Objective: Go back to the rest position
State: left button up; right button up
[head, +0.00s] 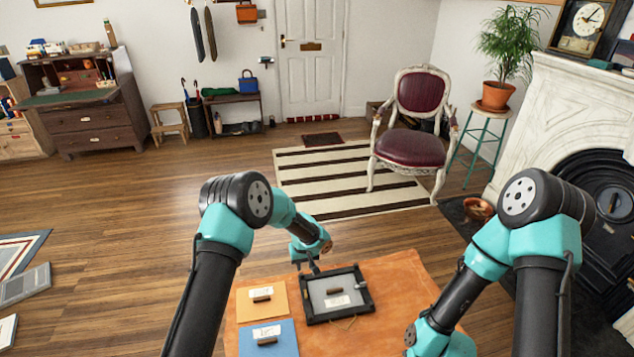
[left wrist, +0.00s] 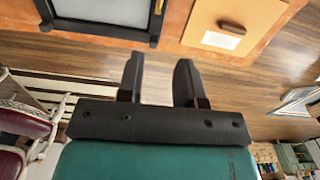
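My left gripper (head: 312,266) hangs above the back edge of the small table, just behind the black-framed tray (head: 306,309). In the left wrist view its two fingers (left wrist: 158,80) stand apart with nothing between them. The tray has a grey inside with a brown block (head: 334,291) and a white label. A tan card (head: 247,308) and a blue card (head: 283,343) lie left of it, each with a brown block and a label. The tan card also shows in the left wrist view (left wrist: 265,15). My right arm bends down at the table's right side; its gripper is not visible.
The orange tabletop (head: 400,285) is bare right of the tray, apart from my right arm. A thin stick lies by the tray's front edge. A red chair (head: 412,149), striped rug (head: 310,180) and marble fireplace (head: 560,100) stand beyond.

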pick_arm(q)
jog(key=s+a+h, duration=0.1)
jog(key=s+a, duration=0.3)
jog(key=s, duration=0.7)
jog(key=s+a+f+m+h, duration=0.1)
jog(key=s+a, duration=0.4)
jog(key=s, duration=0.6)
jog(key=s+a+h, duration=0.1)
jog(key=s+a, duration=0.3)
jog(key=s, duration=0.7)
jog(key=shift+s+a+f+m+t+h, duration=0.2)
jog(key=shift+a+m+t+h, duration=0.1)
jog(key=shift+a+t+h, duration=0.1)
jog(key=shift+o, duration=0.5)
jog(key=shift+d, duration=0.1)
